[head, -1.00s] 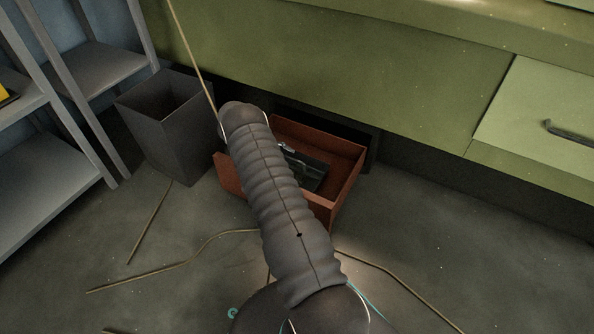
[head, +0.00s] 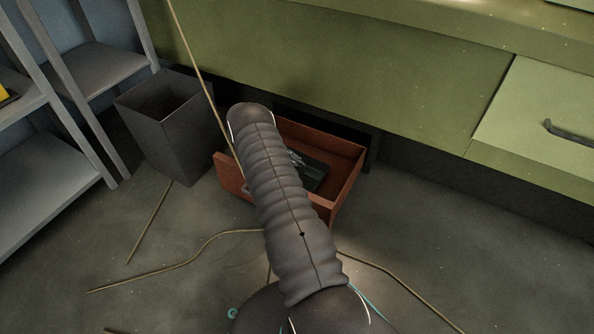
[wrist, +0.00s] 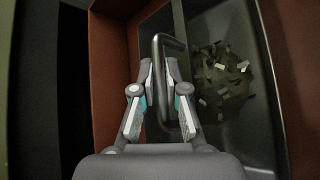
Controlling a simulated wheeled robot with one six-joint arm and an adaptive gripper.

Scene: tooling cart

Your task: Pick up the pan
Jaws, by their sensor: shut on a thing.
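The pan (wrist: 262,110) is a dark grey tray with a bent metal handle (wrist: 187,112) at its left, in the wrist view. A heap of dark and pale scraps (wrist: 222,84) lies in it. My gripper (wrist: 160,78) is shut on the handle, a finger on each side. In the head view the dark pan (head: 314,178) sits within the open red-brown drawer (head: 346,190), largely hidden by my arm. My gripper (head: 295,158) shows only in part there. I cannot tell whether the pan is clear of the drawer floor.
The drawer's walls stand close around the pan. A green cabinet (head: 350,70) is above and behind. A grey bin (head: 175,135) stands left of the drawer, beside a metal shelf (head: 45,155). Thin rods or cords (head: 180,262) lie on the floor.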

